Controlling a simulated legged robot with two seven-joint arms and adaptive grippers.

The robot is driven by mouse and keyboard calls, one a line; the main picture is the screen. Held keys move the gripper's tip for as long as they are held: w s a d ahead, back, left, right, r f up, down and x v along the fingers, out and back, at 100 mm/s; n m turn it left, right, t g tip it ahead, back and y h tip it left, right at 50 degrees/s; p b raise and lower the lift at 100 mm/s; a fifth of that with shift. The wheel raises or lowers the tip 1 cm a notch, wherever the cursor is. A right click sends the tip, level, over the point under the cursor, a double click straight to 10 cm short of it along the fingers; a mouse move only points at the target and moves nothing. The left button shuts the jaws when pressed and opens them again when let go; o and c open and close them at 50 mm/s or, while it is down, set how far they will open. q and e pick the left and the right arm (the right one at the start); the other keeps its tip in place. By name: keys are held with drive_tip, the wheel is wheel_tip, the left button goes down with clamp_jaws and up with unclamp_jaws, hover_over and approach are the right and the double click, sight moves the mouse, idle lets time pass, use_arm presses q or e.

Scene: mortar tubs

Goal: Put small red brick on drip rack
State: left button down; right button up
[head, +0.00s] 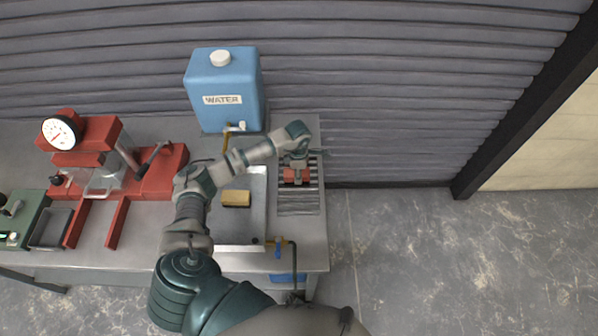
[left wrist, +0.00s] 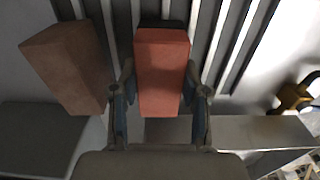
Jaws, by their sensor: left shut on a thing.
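My left gripper (head: 296,168) reaches over the drip rack (head: 298,206), a slatted grey rack at the right end of the bench. It is shut on a small red brick (head: 290,176). In the left wrist view the red brick (left wrist: 162,75) stands between the two fingers, in front of the slats (left wrist: 208,45). Whether it touches the slats I cannot tell. A larger-looking brownish brick (left wrist: 68,66) is left of it in that view, apart from the fingers. My right gripper is not in view.
A metal tray (head: 240,236) with a yellow sponge-like block (head: 236,198) lies left of the rack. A blue water tank (head: 224,90) stands behind it. A red press with a gauge (head: 90,150) stands at the left. The floor right of the bench is clear.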

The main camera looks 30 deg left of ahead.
use_arm(q)
drive_tip(key=shift+a, duration=0.15)
drive_tip(key=c, duration=0.6)
unclamp_jaws()
drive_tip(key=shift+w+d+r, duration=0.1)
drive_tip(key=shift+d, duration=0.65)
drive_tip(key=shift+d+r, duration=0.1)
drive_tip(key=shift+r, duration=0.3)
drive_tip(key=shift+a+r+b, duration=0.15)
drive_tip(key=shift+r+b, duration=0.3)
drive_tip(key=shift+r, duration=2.35)
drive_tip(key=shift+a+r+b, duration=0.1)
drive_tip(key=shift+r+b, duration=0.3)
drive_tip(key=shift+r, duration=2.4)
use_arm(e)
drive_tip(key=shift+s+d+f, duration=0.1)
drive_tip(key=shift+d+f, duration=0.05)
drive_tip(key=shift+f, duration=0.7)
